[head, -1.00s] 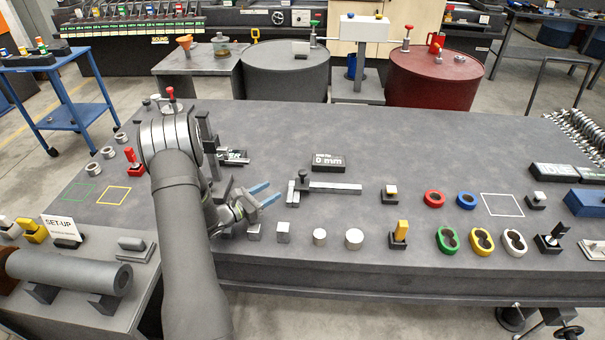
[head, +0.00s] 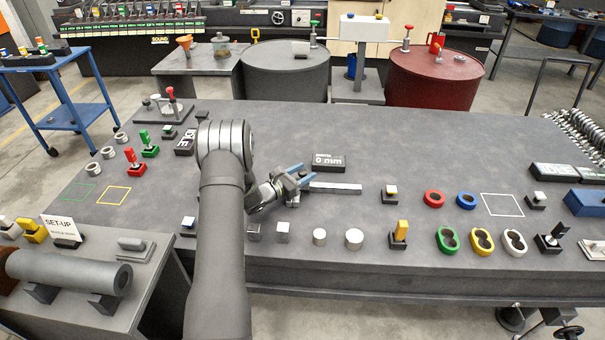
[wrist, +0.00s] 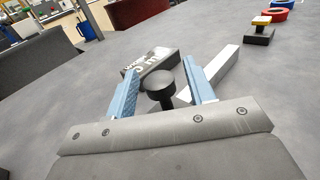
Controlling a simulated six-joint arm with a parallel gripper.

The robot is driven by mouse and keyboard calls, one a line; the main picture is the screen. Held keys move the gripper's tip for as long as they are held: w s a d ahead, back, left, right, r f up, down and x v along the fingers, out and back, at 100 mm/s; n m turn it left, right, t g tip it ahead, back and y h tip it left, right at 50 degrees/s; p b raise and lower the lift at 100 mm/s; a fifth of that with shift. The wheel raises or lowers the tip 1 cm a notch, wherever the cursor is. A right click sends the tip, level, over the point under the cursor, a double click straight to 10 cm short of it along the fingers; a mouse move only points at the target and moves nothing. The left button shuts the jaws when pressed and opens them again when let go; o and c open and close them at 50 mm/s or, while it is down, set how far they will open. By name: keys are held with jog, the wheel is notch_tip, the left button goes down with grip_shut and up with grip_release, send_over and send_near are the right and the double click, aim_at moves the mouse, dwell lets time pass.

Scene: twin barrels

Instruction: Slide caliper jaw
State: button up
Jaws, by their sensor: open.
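The caliper is a grey bar (head: 335,187) lying flat on the bench; its left part is hidden behind my gripper in the head view. The bar also shows in the wrist view (wrist: 222,65). My gripper (head: 300,172) is open, its two blue fingers at the caliper's left end. In the wrist view a black round knob (wrist: 160,88) of the caliper's jaw stands between the open fingers, with gaps on both sides. The display block (head: 328,162) reads "0 mm" and stands just behind the bar.
A black block with a yellow-and-white button (head: 390,197) stands right of the bar. A row of metal blocks and cylinders (head: 320,237) lies along the bench's front. Red (head: 434,198) and blue rings (head: 466,200) lie farther right. The bench behind the display is clear.

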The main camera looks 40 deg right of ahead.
grip_shut()
jog(key=s+d, duration=0.6)
grip_release()
jog(key=shift+a, duration=0.1)
jog(key=a, duration=1.7)
jog(key=shift+a, duration=0.1)
